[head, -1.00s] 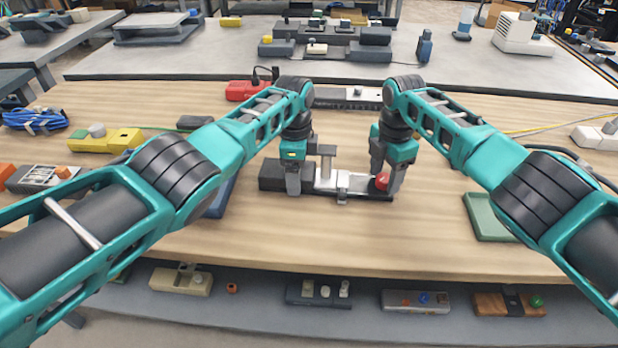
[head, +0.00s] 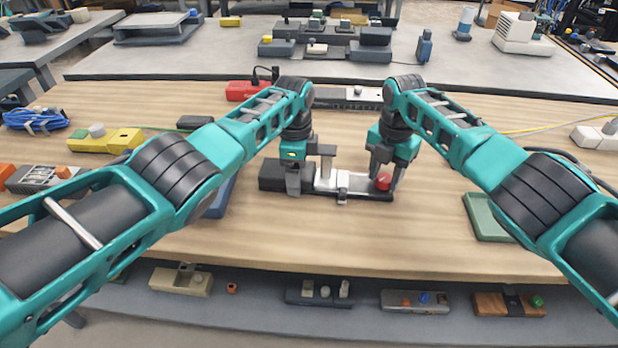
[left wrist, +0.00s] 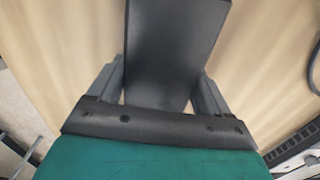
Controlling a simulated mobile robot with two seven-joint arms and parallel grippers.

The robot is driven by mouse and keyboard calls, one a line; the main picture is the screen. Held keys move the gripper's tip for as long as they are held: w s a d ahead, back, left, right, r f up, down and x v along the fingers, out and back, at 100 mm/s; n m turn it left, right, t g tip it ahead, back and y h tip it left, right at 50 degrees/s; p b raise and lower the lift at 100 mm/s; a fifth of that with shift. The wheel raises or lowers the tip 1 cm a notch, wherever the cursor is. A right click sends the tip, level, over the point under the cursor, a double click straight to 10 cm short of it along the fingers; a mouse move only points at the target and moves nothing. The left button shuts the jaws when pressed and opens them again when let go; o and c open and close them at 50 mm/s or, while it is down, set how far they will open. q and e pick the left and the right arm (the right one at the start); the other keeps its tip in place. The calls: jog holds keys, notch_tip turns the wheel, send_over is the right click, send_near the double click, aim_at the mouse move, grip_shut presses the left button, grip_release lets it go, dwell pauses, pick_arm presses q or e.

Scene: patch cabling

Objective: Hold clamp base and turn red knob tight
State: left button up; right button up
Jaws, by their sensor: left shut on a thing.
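The clamp is a dark bar with a silver middle part (head: 350,182) and a black block-shaped base (head: 270,176) at its left end. My left gripper (head: 293,186) is shut on the black base. In the left wrist view the base (left wrist: 172,50) lies between the two grey fingers (left wrist: 165,95). The round red knob (head: 383,182) is at the clamp's right end. My right gripper (head: 387,178) is over the knob with its fingers spread, one left and one right of it. Whether a finger touches the knob cannot be told.
A green tray (head: 487,222) lies to the right and a blue item (head: 219,200) to the left, partly behind my left arm. A grey panel (head: 350,97) and a red box (head: 245,90) stand behind. The wooden table (head: 330,235) is clear in front of the clamp.

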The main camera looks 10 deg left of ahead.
jog(key=c, duration=0.4)
jog(key=m, duration=0.4)
jog(key=shift+m, duration=0.4)
jog(key=shift+c, duration=0.2)
jog(key=m, duration=0.5)
jog(key=o, duration=0.7)
jog(key=shift+o, duration=0.2)
jog(key=n, duration=0.4)
jog(key=shift+n, duration=0.4)
jog(key=n, duration=0.5)
